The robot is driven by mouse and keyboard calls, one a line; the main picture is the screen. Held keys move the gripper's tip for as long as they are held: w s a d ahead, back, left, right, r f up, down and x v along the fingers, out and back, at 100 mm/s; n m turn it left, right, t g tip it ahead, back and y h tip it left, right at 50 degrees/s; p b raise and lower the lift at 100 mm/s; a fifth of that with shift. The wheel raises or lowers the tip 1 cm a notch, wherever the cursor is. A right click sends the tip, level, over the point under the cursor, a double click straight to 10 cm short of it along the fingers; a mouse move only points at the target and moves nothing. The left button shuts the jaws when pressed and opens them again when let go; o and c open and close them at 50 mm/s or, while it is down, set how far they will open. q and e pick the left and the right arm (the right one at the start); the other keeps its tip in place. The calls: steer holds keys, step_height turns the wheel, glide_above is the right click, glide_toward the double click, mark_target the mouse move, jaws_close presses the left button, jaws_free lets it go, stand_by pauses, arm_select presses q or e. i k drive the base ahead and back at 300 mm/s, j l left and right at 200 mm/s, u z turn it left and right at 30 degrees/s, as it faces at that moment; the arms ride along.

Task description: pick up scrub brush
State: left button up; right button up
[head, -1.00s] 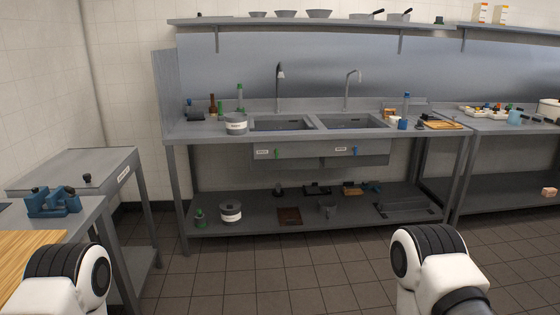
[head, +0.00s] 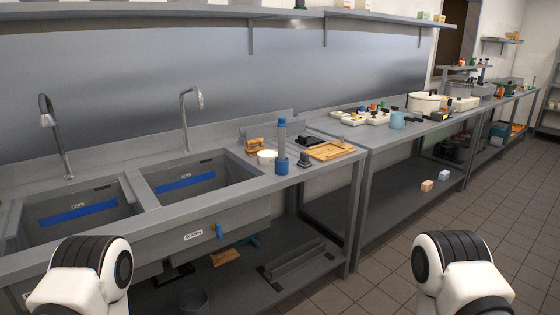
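I cannot tell for sure which thing is the scrub brush. A small orange-brown object (head: 256,146) stands at the back of the counter, right of the sinks; its shape may be that of a brush, but it is too small to tell. A tan block-like object (head: 225,256) lies on the lower shelf under the right sink and could also be a brush. Two white and black links of my arms show at the bottom left and bottom right. Both grippers are out of view.
The sink counter (head: 228,202) runs across in front of me. A blue bottle (head: 282,150), a white round container (head: 267,157), a dark object (head: 304,160) and a wooden tray (head: 330,151) stand right of the sinks. Open tiled floor (head: 385,255) lies to the right.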

mark_target(251, 152)
steer(key=i+l+z, duration=0.25)
steer(key=i, duration=0.45)
steer(key=i+z, duration=0.25)
steer(key=i, duration=0.5)
